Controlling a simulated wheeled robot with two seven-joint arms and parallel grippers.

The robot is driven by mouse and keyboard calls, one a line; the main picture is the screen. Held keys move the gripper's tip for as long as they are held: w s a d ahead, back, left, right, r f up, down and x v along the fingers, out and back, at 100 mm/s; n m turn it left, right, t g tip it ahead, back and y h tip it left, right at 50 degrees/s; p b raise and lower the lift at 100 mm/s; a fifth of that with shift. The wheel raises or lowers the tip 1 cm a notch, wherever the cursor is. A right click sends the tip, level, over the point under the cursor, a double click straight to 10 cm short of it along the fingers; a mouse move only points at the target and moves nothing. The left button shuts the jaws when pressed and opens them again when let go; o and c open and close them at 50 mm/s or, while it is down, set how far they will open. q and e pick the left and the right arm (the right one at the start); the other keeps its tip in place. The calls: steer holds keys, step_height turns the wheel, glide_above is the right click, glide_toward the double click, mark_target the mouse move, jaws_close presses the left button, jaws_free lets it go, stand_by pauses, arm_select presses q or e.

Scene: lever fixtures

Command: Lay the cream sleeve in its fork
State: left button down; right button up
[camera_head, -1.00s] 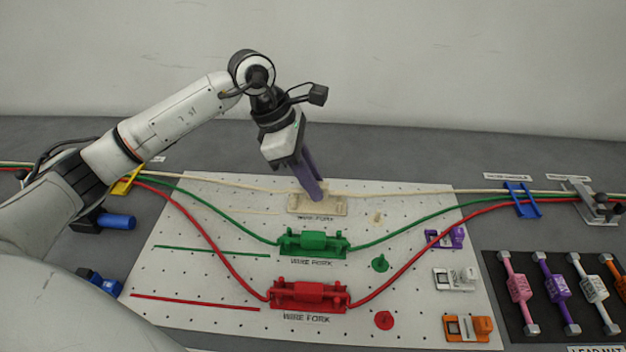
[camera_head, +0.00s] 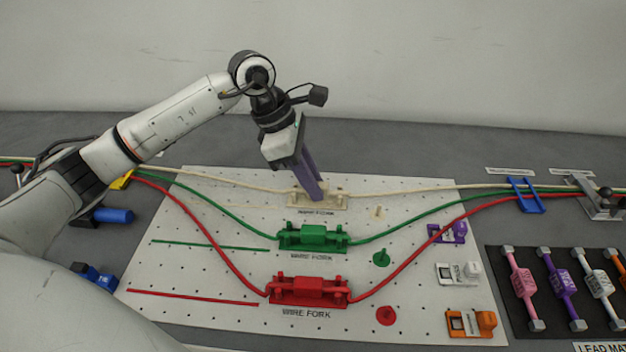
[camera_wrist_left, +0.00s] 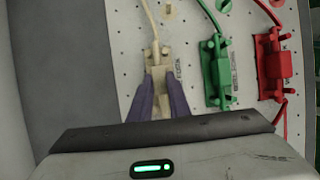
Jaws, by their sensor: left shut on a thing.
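The cream wire fork (camera_head: 330,202) stands at the back middle of the white perforated board. The cream sleeve (camera_wrist_left: 157,76) is on the cream wire and sits at the fork, between my fingers. My left gripper (camera_head: 316,196) points down at the fork, its purple fingers shut on the sleeve; in the left wrist view the fingertips (camera_wrist_left: 158,82) lie on both sides of it. The fingers hide part of the sleeve, so I cannot tell whether it rests fully in the fork. My right gripper is not in view.
The green sleeve (camera_head: 314,234) and red sleeve (camera_head: 308,286) sit in their forks nearer the front. Their wires sweep across the board to a blue guide (camera_head: 525,195) at right. Purple, white and orange clips line the board's right side. A dark lead mat (camera_head: 520,290) lies beyond.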

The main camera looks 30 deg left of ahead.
arm_select(q)
steer(key=shift+f, duration=0.3)
steer(key=c, duration=1.1)
jaws_free()
steer(key=shift+r, duration=0.1)
steer(key=shift+r+p, duration=2.15)
steer(key=shift+r, duration=1.3)
